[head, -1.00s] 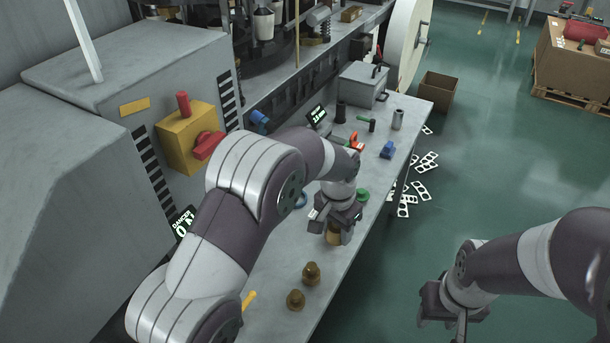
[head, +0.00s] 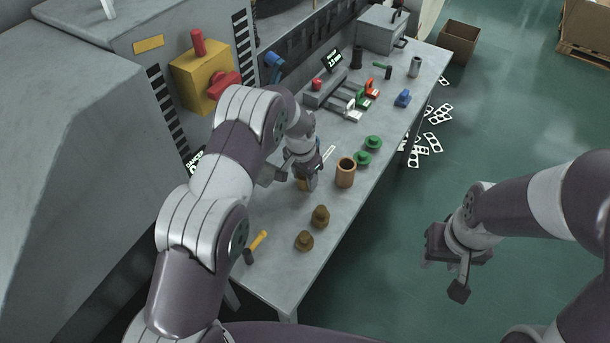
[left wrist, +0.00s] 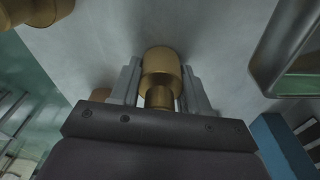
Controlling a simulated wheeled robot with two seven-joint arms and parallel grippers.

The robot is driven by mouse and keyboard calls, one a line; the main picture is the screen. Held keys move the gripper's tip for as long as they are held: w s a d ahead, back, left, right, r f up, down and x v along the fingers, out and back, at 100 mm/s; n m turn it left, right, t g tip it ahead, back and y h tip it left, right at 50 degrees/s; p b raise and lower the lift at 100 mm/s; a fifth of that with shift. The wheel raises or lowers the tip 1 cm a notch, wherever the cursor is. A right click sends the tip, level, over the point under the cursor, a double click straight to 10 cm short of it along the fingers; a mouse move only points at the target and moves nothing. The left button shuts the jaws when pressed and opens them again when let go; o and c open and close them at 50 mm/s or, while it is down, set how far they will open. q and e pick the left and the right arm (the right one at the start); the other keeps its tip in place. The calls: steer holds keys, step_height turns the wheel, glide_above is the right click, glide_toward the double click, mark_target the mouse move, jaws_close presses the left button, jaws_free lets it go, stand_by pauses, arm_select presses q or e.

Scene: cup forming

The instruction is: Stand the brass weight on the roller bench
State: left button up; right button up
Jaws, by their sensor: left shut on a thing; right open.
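My left gripper (head: 306,174) is shut on a brass weight (left wrist: 162,72), whose narrow neck sits between the two fingers in the left wrist view. In the head view only a bit of the held weight (head: 302,185) shows below the fingers, low over the grey bench (head: 285,275). I cannot tell whether it touches the top. Two more brass weights, a farther one (head: 320,216) and a nearer one (head: 304,240), stand on the bench's near part. My right gripper (head: 445,273) is open and empty, over the floor to the right of the bench.
An open brass cup (head: 345,172) stands just right of my left gripper. Green round pieces (head: 373,143), a slide fixture (head: 345,98) and a blue piece (head: 403,97) lie farther back. A yellow-handled hammer (head: 257,243) lies at the near left. A yellow switch box (head: 203,78) borders the bench.

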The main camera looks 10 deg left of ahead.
mark_target(302, 177)
arm_select(q)
steer(key=shift+f, duration=0.1)
steer(key=o, duration=1.3)
step_height(302, 177, up, 12)
steer(key=s, duration=0.1)
steer(key=s+a+r+n, duration=0.1)
steer(key=s+a+n, duration=0.1)
steer(key=s, duration=0.6)
steer(key=s+a+r+n, duration=0.2)
steer(key=s, duration=0.7)
steer(key=s+a+r+n, duration=0.1)
steer(key=s+a+n, duration=0.1)
steer(key=s, duration=0.6)
steer(key=shift+s+a+r+n+y, duration=0.2)
steer(key=shift+s+a+n+y, duration=0.15)
steer(key=shift+a, duration=0.25)
